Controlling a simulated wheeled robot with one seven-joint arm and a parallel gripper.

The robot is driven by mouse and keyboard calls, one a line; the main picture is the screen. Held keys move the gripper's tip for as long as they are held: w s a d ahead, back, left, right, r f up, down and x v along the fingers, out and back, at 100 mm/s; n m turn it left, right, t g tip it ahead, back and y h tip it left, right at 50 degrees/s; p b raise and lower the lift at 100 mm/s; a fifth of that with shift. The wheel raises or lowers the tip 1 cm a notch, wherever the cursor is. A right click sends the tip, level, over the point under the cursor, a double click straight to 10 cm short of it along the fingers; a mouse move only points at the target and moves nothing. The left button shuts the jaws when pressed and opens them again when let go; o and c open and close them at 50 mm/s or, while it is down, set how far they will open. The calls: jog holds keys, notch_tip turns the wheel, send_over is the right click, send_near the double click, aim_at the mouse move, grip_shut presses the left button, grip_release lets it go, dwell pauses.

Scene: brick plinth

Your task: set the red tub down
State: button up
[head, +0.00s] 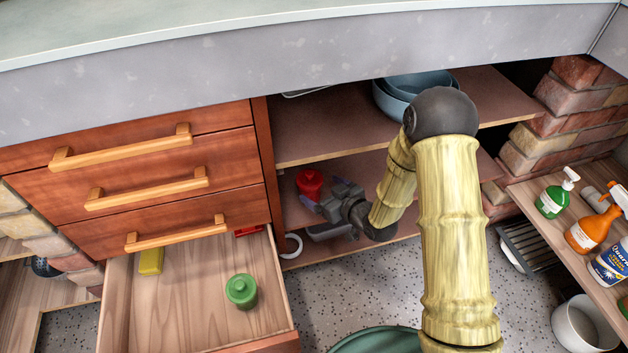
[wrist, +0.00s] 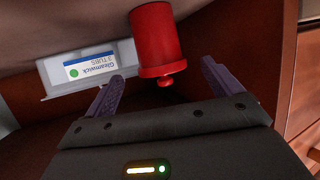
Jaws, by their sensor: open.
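The red tub (head: 309,182) is on the lower shelf (head: 350,170) of the open cabinet, near its left side. In the wrist view the red tub (wrist: 157,38) shows its lid and small knob toward my gripper. My gripper (head: 331,197) is open, with its fingers beside the tub in the head view. In the wrist view my gripper (wrist: 162,70) has a finger on each side of the tub's lid end, with gaps on both sides. Whether the tub's base rests fully on the shelf is hard to tell.
A grey holder (wrist: 52,78) with a label reading "Gleamwick 3 TUBS" is beside the tub. An open drawer (head: 190,300) at left holds a green tub (head: 241,291) and a yellow block (head: 151,261). Blue bowls (head: 390,103) stand on the upper shelf. Brickwork (head: 570,125) borders the right.

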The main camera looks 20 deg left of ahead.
jog(key=p+v, duration=0.1)
jog(key=v, duration=0.4)
jog(key=shift+s+d+r, duration=0.15)
jog(key=shift+s+d, duration=0.05)
jog(key=shift+d, duration=0.05)
dwell(0.4)
jog(key=d+r+m+g+h, duration=0.1)
jog(key=d+r+m+h, duration=0.2)
jog(key=d+h, duration=0.35)
jog(key=d+r+m+h, duration=0.2)
jog(key=d+r+h, duration=0.15)
jog(key=d, duration=0.65)
jog(key=s+d+r+m+g, duration=0.2)
jog(key=s+d+r+m, duration=0.1)
jog(key=s, duration=0.3)
jog(key=s+d+r+m+g+h, duration=0.1)
jog(key=s+d+r+m+g, duration=0.1)
jog(key=s+d, duration=0.3)
jog(key=s+r, duration=0.1)
jog(key=s, duration=0.1)
jog(key=shift+s+r+m+g, duration=0.3)
jog(key=shift+s+r+m, duration=0.05)
jog(key=shift+r+m, duration=0.05)
